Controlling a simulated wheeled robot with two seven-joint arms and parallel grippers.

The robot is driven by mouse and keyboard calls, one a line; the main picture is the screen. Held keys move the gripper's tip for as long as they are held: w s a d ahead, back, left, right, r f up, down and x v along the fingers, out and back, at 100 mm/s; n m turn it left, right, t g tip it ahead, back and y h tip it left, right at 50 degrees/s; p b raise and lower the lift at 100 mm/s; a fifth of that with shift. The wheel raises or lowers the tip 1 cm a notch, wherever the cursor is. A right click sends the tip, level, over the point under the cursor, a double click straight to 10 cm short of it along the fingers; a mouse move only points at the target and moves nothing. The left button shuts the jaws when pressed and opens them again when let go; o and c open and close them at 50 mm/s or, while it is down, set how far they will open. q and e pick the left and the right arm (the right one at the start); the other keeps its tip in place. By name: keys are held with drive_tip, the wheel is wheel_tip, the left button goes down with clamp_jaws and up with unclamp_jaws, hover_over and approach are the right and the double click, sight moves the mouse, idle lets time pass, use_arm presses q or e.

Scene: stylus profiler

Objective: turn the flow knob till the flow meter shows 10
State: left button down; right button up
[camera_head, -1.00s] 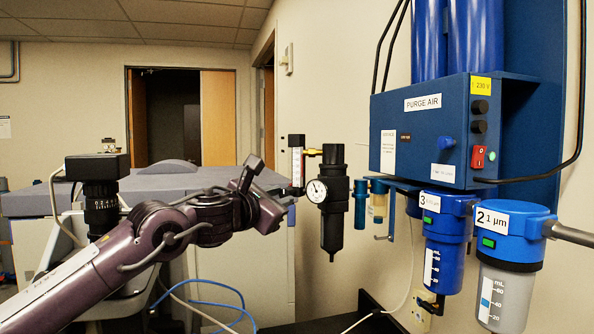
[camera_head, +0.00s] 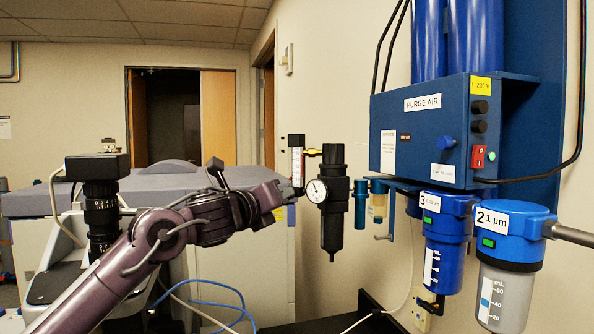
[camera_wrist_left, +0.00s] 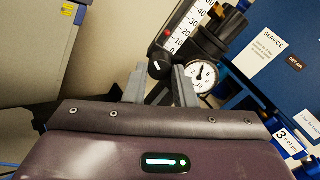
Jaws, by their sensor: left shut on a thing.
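The flow meter (camera_head: 297,165) is a white upright scale with red in it, fixed left of the black regulator (camera_head: 333,215). My left gripper (camera_wrist_left: 160,86) is shut on this knob, one finger on each side. My right gripper is not in view.
A round white gauge (camera_head: 317,191) sits close to the right of my fingers. The blue purge air box (camera_head: 425,130) hangs on the wall, with filter bowls (camera_head: 443,240) below. A large grey machine (camera_head: 170,186) stands behind my arm.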

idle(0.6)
use_arm(q)
drive_tip(key=c, duration=1.2)
unclamp_jaws()
drive_tip(key=b+v, duration=0.3)
drive_tip(key=v, duration=0.5)
drive_tip(key=shift+a+b, duration=0.1)
drive_tip(key=shift+b, duration=0.2)
